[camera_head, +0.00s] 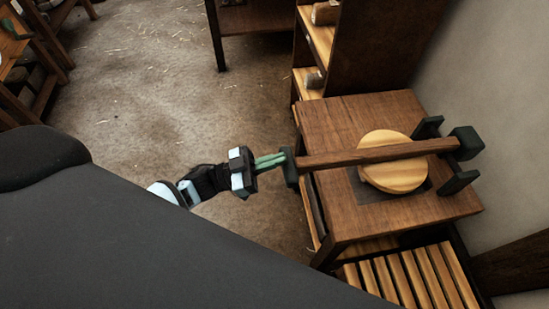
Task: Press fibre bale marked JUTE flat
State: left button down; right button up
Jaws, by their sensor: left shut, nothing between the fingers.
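A wooden press lever (380,154) lies across a small wooden table (355,112), with a dark block at each end. A round pale wooden disc (395,176) sits under the lever, on a dark patch of the tabletop. No bale and no JUTE marking can be made out. My left gripper (272,161) is shut and empty, with its greenish fingertips at the lever's near left end block. I cannot tell whether they touch it. My right gripper is not in view.
Dark brackets (463,181) stand at the lever's right end, near the wall. A shelf unit (313,40) stands behind the table, and a slatted wooden rack (408,278) in front of it. The floor (150,90) to the left is open, with scattered straw.

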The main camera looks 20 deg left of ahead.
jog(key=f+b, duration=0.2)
jog(key=b, duration=0.1)
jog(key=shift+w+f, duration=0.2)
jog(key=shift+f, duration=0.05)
